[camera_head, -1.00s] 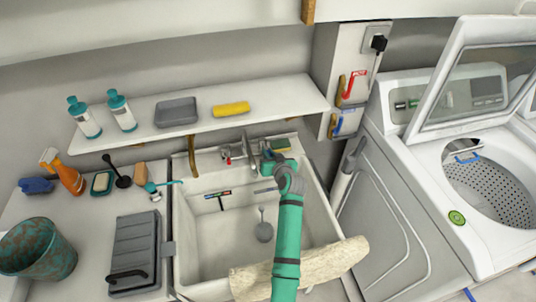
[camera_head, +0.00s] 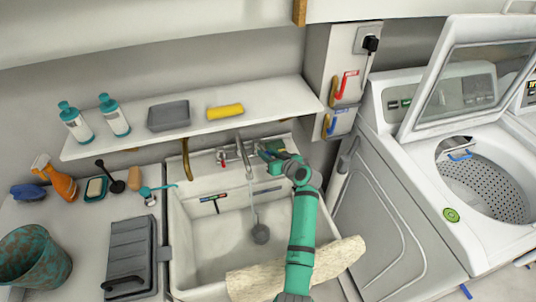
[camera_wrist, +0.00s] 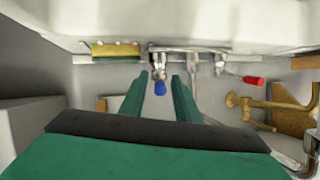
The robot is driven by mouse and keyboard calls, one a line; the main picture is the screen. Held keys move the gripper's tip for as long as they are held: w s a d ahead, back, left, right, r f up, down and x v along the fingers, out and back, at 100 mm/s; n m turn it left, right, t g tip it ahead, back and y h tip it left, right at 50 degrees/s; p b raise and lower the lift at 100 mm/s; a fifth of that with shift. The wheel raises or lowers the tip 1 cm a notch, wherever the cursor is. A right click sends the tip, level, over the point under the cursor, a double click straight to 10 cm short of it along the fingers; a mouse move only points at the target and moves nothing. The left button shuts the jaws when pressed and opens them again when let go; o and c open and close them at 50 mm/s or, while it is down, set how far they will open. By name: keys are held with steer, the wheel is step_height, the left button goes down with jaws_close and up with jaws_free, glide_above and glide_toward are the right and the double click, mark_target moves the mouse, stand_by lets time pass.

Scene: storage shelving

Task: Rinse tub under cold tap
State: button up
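A grey shallow tub (camera_head: 168,116) sits on the wall shelf above the sink. The metal tap (camera_head: 243,152) stands at the back of the sink (camera_head: 205,252), with a red handle (camera_head: 222,161) on its left. In the wrist view the blue knob (camera_wrist: 160,88) of the cold side lies between my fingers, and the red knob (camera_wrist: 254,79) is farther right. My gripper (camera_wrist: 162,78) is open, its two green fingers apart with clear gaps beside the blue knob. In the head view my gripper (camera_head: 268,150) is at the tap's right side, partly hidden by my wrist.
A beige cloth (camera_head: 250,283) hangs over the sink's front edge. A round grey piece (camera_head: 261,234) lies in the basin. Bottles (camera_head: 76,122) and a yellow roll (camera_head: 225,111) share the shelf. A rusty teal bucket (camera_head: 35,258) stands left; an open washer (camera_head: 445,190) stands right.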

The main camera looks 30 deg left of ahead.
steer(key=v, duration=1.1)
stand_by(0.5)
